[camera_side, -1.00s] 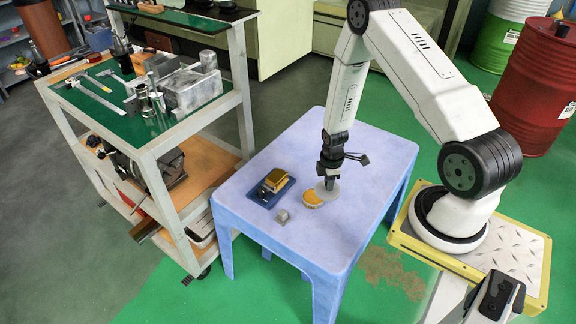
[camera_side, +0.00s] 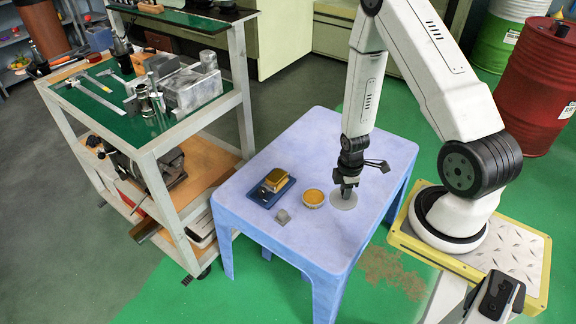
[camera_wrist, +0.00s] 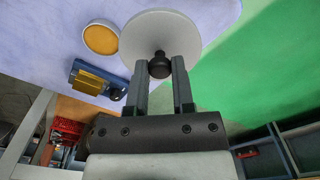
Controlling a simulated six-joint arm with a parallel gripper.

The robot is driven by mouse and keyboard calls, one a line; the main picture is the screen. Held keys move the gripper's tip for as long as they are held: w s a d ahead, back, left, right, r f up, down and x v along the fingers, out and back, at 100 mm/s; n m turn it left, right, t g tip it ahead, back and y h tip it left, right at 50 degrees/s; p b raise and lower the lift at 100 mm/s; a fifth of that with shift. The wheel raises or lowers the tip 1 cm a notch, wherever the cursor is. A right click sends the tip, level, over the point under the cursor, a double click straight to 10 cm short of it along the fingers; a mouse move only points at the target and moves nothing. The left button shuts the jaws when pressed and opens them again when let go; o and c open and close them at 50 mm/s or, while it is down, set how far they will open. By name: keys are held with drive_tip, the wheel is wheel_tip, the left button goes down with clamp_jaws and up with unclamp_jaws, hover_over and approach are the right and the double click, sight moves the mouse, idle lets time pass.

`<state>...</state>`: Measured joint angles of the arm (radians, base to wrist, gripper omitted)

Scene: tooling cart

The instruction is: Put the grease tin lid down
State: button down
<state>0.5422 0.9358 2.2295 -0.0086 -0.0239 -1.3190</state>
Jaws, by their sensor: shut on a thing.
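The grease tin lid (camera_side: 343,201) is a flat grey disc with a dark knob. My gripper (camera_side: 347,187) is shut on the knob, and the lid hangs level below the fingers, close to the table top; I cannot tell if it touches. In the wrist view the lid (camera_wrist: 160,30) shows beyond the fingertips (camera_wrist: 162,68). The open grease tin (camera_side: 313,198), round with yellow-orange grease inside, stands just left of the lid. It also shows in the wrist view (camera_wrist: 101,39), partly close beside the lid's edge.
The table's back and right areas are clear. A tool cart (camera_side: 150,150) stands to the left.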

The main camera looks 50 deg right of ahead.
idle(0.3)
drive_tip(key=s+a+f, duration=0.2)
drive_tip(key=s+a, duration=0.5)
drive_tip(key=a, duration=0.2)
drive_tip(key=w+f, duration=0.3)
drive_tip(key=w, duration=0.1)
drive_tip(key=w+d+f, duration=0.1)
drive_tip(key=w+f, duration=0.2)
drive_tip(key=w, duration=0.1)
drive_tip(key=w+d+f, duration=0.1)
drive_tip(key=w+f, duration=0.2)
drive_tip(key=w, duration=0.2)
drive_tip(key=shift+d, duration=0.15)
drive_tip(key=shift+w+f, duration=0.2)
drive_tip(key=shift+f, duration=1.65)
drive_tip(key=shift+f, duration=0.1)
